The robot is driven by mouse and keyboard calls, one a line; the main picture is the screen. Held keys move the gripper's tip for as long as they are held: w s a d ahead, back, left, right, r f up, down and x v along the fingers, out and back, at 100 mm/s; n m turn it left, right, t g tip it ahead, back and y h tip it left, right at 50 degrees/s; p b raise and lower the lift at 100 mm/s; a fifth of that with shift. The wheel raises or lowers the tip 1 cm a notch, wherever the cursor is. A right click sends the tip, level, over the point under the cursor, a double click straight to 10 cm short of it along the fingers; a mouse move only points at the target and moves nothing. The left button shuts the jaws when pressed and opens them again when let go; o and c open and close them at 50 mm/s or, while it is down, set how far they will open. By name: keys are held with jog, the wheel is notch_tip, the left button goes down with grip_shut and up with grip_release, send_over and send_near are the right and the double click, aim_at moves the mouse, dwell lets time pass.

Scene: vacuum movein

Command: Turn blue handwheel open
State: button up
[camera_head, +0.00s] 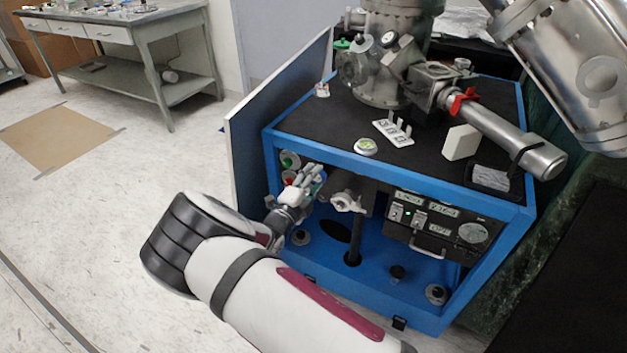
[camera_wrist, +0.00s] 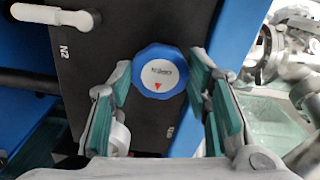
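The blue handwheel (camera_wrist: 158,71) is on a dark panel in the upper middle of the wrist view. It has a scalloped blue rim and a white centre with small lettering and a red triangle. My gripper (camera_wrist: 160,74) is open, with one teal-padded finger on each side of the wheel's lower part. The right finger looks close to the rim; I cannot tell whether either finger touches it. In the head view my gripper (camera_head: 308,180) is at the left front of the blue cabinet (camera_head: 415,307) and mostly hides the handwheel.
A green knob (camera_head: 289,160) and a red knob (camera_head: 288,177) sit just left of my gripper. A metal valve fitting (camera_head: 347,202) is close on its right. A white lever handle (camera_wrist: 52,14) marked N2 is at the wrist view's upper left. Floor is free at left.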

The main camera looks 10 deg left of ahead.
jog(key=o, duration=0.4)
jog(key=shift+s+f, duration=0.1)
jog(key=shift+f, duration=0.05)
jog(key=shift+o, duration=0.2)
jog(key=v, duration=1.2)
